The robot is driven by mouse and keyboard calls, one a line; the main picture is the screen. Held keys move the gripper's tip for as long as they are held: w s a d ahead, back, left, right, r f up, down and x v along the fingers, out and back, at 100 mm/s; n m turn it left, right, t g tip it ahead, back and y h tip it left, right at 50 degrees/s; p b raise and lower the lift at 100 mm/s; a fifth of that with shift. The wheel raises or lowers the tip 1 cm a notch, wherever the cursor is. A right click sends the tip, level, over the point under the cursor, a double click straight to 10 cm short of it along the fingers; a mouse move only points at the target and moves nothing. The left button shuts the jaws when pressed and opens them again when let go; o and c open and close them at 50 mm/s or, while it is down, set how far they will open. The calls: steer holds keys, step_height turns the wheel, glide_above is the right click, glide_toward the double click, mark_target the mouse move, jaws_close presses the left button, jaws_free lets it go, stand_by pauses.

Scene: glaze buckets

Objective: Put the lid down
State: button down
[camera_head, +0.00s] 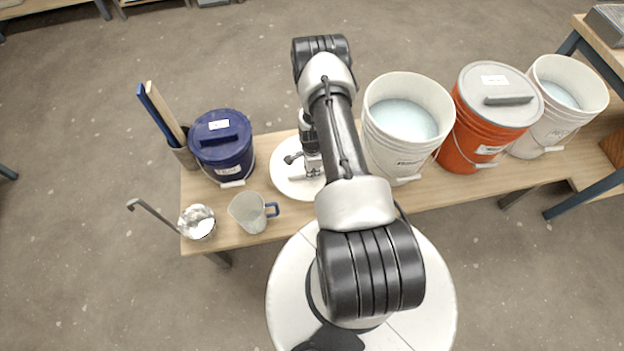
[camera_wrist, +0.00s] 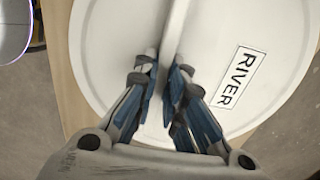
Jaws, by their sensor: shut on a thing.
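A round white lid (camera_head: 285,184) with a raised bar handle is at the wooden bench, between the blue bucket and an open white bucket (camera_head: 392,158). In the wrist view the lid (camera_wrist: 108,35) fills much of the picture and bears a label reading RIVER. My gripper (camera_head: 312,170) is above the lid, partly hidden by my arm. In the wrist view its fingers (camera_wrist: 166,74) are shut on the lid's handle, one on each side. The lid looks about level; I cannot tell whether it touches the bench. The open bucket holds pale blue glaze.
The blue lidded bucket (camera_head: 222,165) stands left of the lid. A clear jug (camera_head: 247,213), a metal ladle (camera_head: 197,222) and a holder with sticks (camera_head: 186,157) are also left. An orange bucket (camera_head: 468,140) with a grey lid and another open white bucket (camera_head: 536,142) stand right.

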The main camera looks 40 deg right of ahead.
step_height(320, 180, down, 5)
steer(key=shift+f+b, duration=0.1)
steer(key=shift+b, duration=0.8)
steer(key=c, duration=2.1)
jaws_free()
steer(key=shift+c, duration=0.2)
steer(key=o, duration=0.5)
